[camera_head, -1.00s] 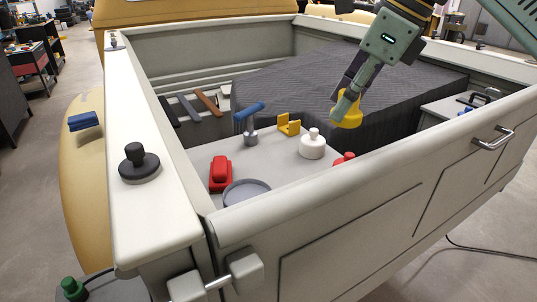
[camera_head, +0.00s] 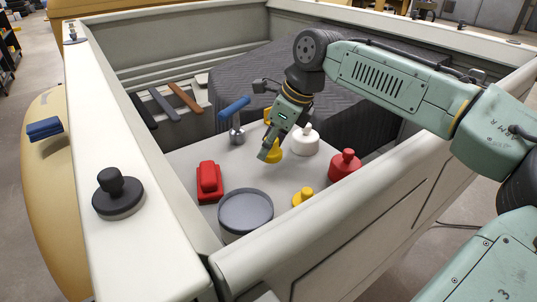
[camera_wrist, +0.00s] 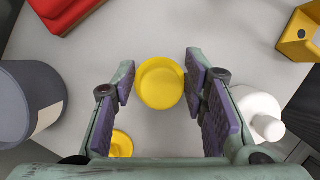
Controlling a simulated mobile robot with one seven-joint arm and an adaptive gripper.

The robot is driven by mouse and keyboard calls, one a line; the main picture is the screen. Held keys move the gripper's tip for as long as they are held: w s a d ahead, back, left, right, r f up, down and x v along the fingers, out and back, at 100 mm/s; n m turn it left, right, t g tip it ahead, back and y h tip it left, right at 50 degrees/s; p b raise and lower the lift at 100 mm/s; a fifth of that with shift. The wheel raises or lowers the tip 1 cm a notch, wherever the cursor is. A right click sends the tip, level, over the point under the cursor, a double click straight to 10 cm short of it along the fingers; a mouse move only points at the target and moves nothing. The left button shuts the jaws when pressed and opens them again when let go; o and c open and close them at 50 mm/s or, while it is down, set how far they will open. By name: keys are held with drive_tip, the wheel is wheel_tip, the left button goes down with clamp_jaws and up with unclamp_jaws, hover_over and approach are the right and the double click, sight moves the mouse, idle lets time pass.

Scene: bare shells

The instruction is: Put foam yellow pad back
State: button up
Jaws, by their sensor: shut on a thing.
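A round yellow pad (camera_head: 273,151) is held at the tips of my gripper (camera_head: 270,143), over the grey shelf inside the open shell. In the wrist view the yellow pad (camera_wrist: 160,83) shows as a disc between the two purple-lined fingers of my gripper (camera_wrist: 159,80). A thin gap seems to show beside it, and I cannot tell whether it touches the shelf. A second, smaller yellow piece with a knob (camera_head: 303,197) stands on the shelf nearer the front wall. It also shows in the wrist view (camera_wrist: 121,145).
Around the gripper on the grey shelf (camera_head: 185,158) stand a red block (camera_head: 208,180), a grey round container (camera_head: 245,213), a white knobbed piece (camera_head: 305,140), a red knobbed piece (camera_head: 345,166) and a blue-handled tool (camera_head: 235,112). A yellow bracket (camera_wrist: 298,38) is close by.

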sight(270, 157)
drive_tip(key=shift+f+p, duration=0.4)
drive_tip(key=shift+f, duration=1.55)
drive_tip(key=shift+c, duration=0.2)
drive_tip(key=shift+f, duration=0.15)
drive_tip(key=o, duration=1)
drive_tip(key=shift+o, duration=0.2)
